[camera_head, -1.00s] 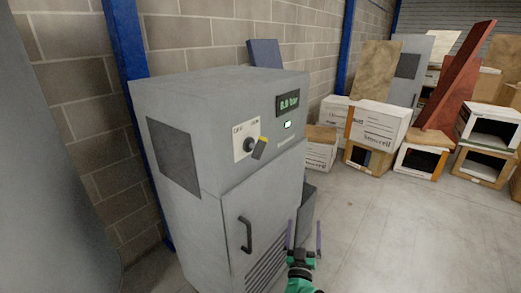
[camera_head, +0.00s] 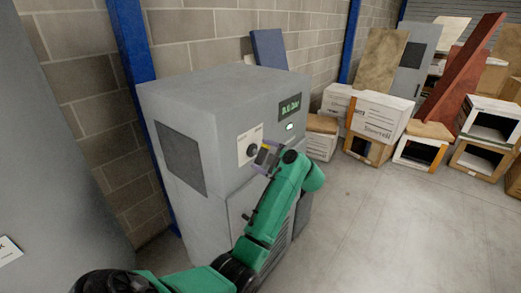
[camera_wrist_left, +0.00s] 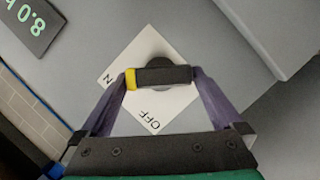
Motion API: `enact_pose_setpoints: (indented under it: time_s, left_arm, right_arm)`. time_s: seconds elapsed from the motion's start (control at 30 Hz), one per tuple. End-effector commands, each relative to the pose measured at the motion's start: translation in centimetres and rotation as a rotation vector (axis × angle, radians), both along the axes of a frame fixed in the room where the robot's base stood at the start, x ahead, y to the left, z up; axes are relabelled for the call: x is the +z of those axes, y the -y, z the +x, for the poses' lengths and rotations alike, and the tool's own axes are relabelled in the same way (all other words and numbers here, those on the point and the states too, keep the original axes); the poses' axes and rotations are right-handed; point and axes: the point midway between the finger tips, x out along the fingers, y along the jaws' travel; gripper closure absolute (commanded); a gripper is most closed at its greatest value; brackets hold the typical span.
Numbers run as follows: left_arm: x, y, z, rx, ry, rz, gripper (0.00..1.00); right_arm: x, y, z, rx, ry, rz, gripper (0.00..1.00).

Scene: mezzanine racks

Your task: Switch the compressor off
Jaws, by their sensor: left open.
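The compressor is a tall grey cabinet (camera_head: 205,115) against the block wall. Its switch has a white plate (camera_head: 246,150) and a dark lever handle with a yellow end. In the left wrist view the handle (camera_wrist_left: 165,75) lies across the plate (camera_wrist_left: 150,50). Its yellow end (camera_wrist_left: 130,79) points toward the partly covered ON mark, and OFF reads lower down. My left gripper (camera_head: 266,157) is at the switch, open, with one finger at each end of the handle (camera_wrist_left: 162,73). I cannot tell whether the fingers touch it. My right gripper is not in view.
A green display (camera_head: 289,107) and a lit indicator (camera_head: 290,127) are beside the switch; the display reads 8.0 in the wrist view. A blue post (camera_head: 133,75) stands left. Boxes (camera_head: 378,117) and boards fill the back right. The floor (camera_head: 385,225) at right is clear.

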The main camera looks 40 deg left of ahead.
Motion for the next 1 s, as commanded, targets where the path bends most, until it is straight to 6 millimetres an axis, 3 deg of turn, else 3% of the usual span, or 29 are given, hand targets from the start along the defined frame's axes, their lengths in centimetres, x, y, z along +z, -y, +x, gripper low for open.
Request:
enact_pose_setpoints:
  time_s: [0.1,0.33,0.37,0.5,0.53,1.0]
  left_arm:
    - [-0.22,-0.98,0.25,0.001,0.001,-0.001,0.0]
    - [-0.4,-1.09,0.3,-0.001,0.001,-0.001,0.0]
    - [-0.39,-1.08,0.3,0.0,0.001,0.0,0.08]
    - [-0.38,-1.06,0.29,0.0,0.001,0.0,0.61]
    - [-0.37,-1.07,0.28,0.0,0.001,0.0,0.66]
    - [-0.66,-1.01,0.22,0.001,0.104,0.0,0.66]
  right_arm:
    - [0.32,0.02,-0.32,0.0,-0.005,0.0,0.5]
    - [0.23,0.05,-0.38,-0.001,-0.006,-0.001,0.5]
    - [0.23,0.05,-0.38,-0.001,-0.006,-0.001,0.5]
    - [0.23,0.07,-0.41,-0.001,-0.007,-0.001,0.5]
    - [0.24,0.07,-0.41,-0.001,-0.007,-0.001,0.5]
    - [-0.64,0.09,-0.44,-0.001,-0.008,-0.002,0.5]
